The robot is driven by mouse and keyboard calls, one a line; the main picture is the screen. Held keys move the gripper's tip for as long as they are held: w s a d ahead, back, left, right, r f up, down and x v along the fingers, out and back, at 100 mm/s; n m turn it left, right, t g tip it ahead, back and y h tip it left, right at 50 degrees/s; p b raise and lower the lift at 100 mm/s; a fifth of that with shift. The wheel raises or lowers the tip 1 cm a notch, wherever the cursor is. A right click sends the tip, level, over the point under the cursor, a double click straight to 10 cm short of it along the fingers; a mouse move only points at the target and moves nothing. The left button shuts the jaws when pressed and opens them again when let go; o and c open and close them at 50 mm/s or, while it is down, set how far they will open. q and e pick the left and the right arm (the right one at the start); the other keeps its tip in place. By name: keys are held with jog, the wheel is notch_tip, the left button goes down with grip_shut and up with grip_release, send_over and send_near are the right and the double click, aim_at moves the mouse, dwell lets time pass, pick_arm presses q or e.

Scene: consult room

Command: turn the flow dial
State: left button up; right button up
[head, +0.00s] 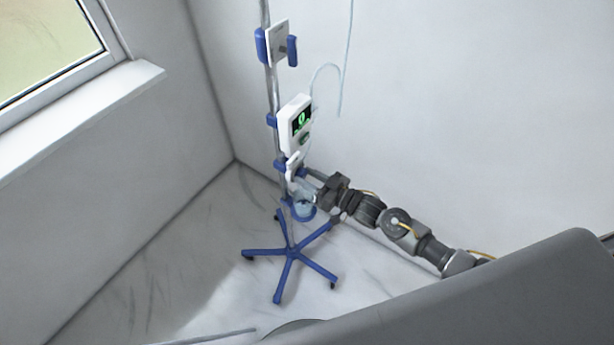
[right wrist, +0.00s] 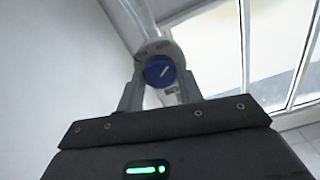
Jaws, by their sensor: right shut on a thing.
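The flow dial (right wrist: 158,72) shows in the right wrist view as a round blue face with a white pointer line slanting to the upper right. It sits on a pale round housing. My right gripper (right wrist: 160,84) has one finger on each side of the dial and is shut on it. In the head view my right gripper (head: 312,187) reaches in from the right to the lower part of a pole stand (head: 275,92). The dial cannot be made out there. My left gripper is not in view.
A white device with a green-lit screen (head: 302,119) is on the pole above my gripper. A clear container (head: 304,207) hangs just below it. The stand's blue legs (head: 291,254) spread over the floor near the corner. A thin tube (head: 345,60) hangs by the wall.

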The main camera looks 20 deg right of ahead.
jog(key=m+p, duration=0.1)
jog(key=m, duration=0.2)
jog(key=shift+s+r+m+p, duration=0.1)
jog(key=shift+m+p, duration=0.2)
jog(key=shift+p, duration=0.1)
jog(key=m+p, duration=0.2)
jog(key=m, duration=0.2)
jog(key=shift+m, duration=0.3)
jog(key=m+p, duration=0.3)
jog(key=m, duration=0.2)
jog(key=shift+m+p, duration=0.4)
jog(key=shift+m, duration=0.7)
jog(key=shift+f, duration=0.2)
jog(key=o, duration=1)
jog(key=b+v, duration=0.1)
jog(key=v, duration=1)
